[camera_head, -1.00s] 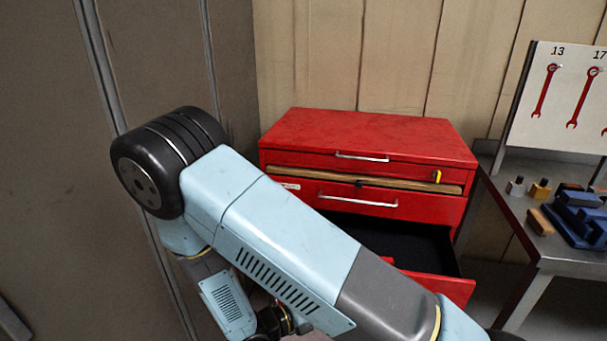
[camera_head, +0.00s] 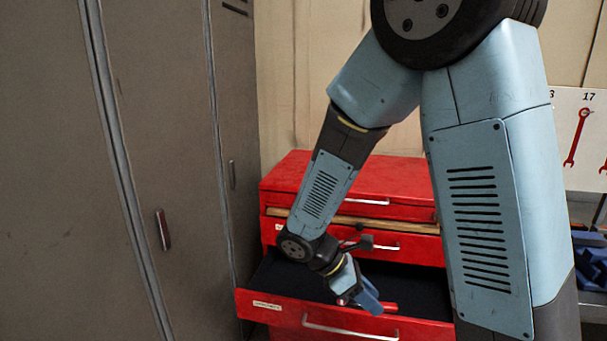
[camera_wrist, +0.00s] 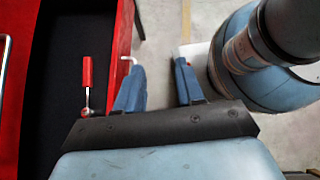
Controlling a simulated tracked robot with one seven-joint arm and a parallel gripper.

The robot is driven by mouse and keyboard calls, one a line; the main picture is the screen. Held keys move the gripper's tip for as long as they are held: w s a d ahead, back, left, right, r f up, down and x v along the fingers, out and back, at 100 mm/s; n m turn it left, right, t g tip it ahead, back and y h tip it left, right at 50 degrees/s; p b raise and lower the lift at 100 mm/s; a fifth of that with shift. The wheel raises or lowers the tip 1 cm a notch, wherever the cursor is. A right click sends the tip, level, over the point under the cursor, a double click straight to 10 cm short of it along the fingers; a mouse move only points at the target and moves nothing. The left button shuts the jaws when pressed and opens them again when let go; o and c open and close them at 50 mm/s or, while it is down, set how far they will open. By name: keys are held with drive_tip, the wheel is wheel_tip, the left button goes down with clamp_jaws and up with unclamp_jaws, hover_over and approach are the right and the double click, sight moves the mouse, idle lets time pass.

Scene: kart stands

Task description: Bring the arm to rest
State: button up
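My arm stands tall at the right of the head view, its forearm slanting down over the open drawer. My gripper (camera_head: 368,298) is at the drawer's front edge. In the wrist view its two blue fingers are spread, with bare floor between them, so my gripper (camera_wrist: 158,80) is open and empty. The open red drawer (camera_head: 345,322) has a black lining. A red-handled tool (camera_wrist: 87,75) with a metal end lies in it, left of the fingers and apart from them. The drawer's front wall (camera_wrist: 121,40) passes just left of the fingers.
The red tool chest (camera_head: 290,172) stands against the wall behind my forearm. Grey lockers (camera_head: 165,150) fill the left side. A board with red wrenches (camera_head: 580,135) and blue items (camera_head: 592,255) on a bench are partly hidden behind my arm.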

drive_tip(key=s+d+r+m+t+y, duration=0.2)
drive_tip(key=s+d+r+m+y, duration=0.1)
drive_tip(key=r+m, duration=0.3)
drive_tip(key=s+d+r+m+t+y, duration=0.2)
drive_tip(key=s+d+r+m+y, duration=0.1)
drive_tip(key=r+m, duration=0.3)
drive_tip(key=s+d+r+m+t+y, duration=0.2)
drive_tip(key=r+m, duration=0.4)
drive_tip(key=r, duration=0.4)
drive_tip(key=shift+s+d+t+y, duration=0.4)
drive_tip(key=shift+s+d+t, duration=0.1)
drive_tip(key=shift+d, duration=0.25)
